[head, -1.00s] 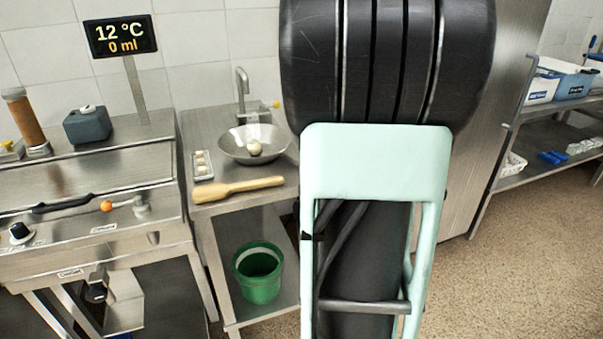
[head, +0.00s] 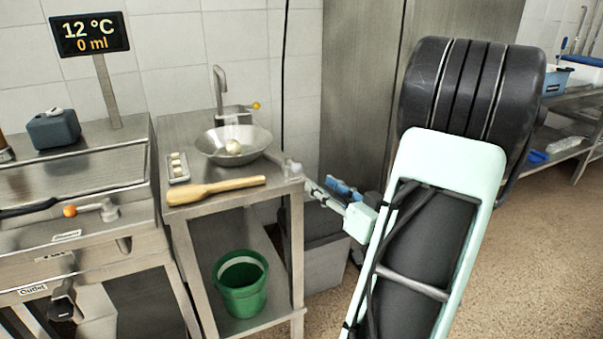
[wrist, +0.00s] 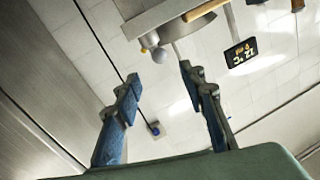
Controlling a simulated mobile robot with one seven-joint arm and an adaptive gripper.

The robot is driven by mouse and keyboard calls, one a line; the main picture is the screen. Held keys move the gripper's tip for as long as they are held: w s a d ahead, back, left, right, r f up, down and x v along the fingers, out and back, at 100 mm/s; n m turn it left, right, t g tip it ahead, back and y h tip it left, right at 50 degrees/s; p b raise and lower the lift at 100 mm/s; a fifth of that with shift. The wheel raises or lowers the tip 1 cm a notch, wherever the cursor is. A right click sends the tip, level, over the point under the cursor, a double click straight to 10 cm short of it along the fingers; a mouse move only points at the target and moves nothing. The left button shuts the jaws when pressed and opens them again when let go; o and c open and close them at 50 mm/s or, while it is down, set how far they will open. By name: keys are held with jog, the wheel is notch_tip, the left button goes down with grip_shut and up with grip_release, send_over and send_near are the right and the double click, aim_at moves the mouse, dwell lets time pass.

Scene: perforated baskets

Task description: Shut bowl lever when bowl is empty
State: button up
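The metal bowl (head: 212,150) sits on a small steel table, with a pale round object (head: 233,147) inside it. A tap (head: 219,85) with a yellow-tipped lever (head: 255,105) stands behind it. Another lever with an orange knob (head: 70,211) is on the steel unit at left. I cannot tell which is the bowl lever. My gripper (head: 328,192) is right of the table's right edge, apart from the bowl and both levers. In the wrist view my gripper (wrist: 160,75) has its fingers wide apart, with nothing between them.
A wooden paddle (head: 215,190) and a small tray (head: 178,168) lie on the table (head: 185,211). A green bucket (head: 240,285) is on its lower shelf. A display (head: 89,35) reads 12 °C, 0 ml. A grey bin (head: 325,260) stands right of the table.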

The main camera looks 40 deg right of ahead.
aim_at(300, 170)
jog(key=w+b, duration=0.1)
jog(key=w, duration=0.9)
jog(key=shift+d, duration=0.15)
grip_shut()
